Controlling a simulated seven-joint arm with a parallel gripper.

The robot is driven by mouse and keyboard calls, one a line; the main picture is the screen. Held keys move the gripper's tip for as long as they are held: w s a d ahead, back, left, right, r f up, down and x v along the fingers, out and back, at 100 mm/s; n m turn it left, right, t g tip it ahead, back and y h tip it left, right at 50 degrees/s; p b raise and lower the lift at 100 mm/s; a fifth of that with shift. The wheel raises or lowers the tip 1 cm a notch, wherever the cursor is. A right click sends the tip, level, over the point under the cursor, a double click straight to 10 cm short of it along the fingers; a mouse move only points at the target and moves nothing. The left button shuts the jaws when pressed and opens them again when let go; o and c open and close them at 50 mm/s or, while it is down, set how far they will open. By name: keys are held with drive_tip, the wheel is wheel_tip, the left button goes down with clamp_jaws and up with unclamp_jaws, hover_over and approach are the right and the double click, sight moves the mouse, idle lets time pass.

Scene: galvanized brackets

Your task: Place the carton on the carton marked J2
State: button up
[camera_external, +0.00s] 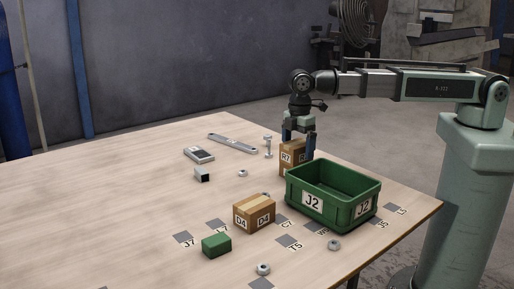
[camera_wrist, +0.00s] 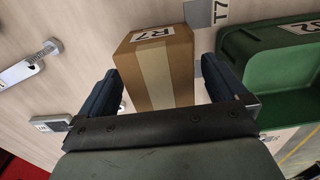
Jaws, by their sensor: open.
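A brown carton marked R7 (camera_external: 291,160) stands on the table behind the green bin. My gripper (camera_external: 298,147) is open over it, pointing down, with one finger on either side of its upper part. The wrist view shows the carton (camera_wrist: 157,62) between the open fingers (camera_wrist: 162,72); whether they touch it I cannot tell. The label J2 is on an open green bin (camera_external: 312,200), not on a carton; the bin looks empty and also shows in the wrist view (camera_wrist: 243,48). Another brown carton, marked D4 (camera_external: 254,214), stands left of the bin.
A green block (camera_external: 216,245) lies at the front. A wrench (camera_external: 232,143), an upright bolt (camera_external: 268,146), a grey device (camera_external: 199,154), a small metal tube (camera_external: 202,174) and several nuts lie around. Grey labelled squares mark the table. The left of the table is mostly clear.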

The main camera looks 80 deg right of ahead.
sight(298, 143)
wheel_tip(298, 143, up, 12)
drive_tip(key=shift+f, duration=0.2)
idle(0.4)
idle(0.4)
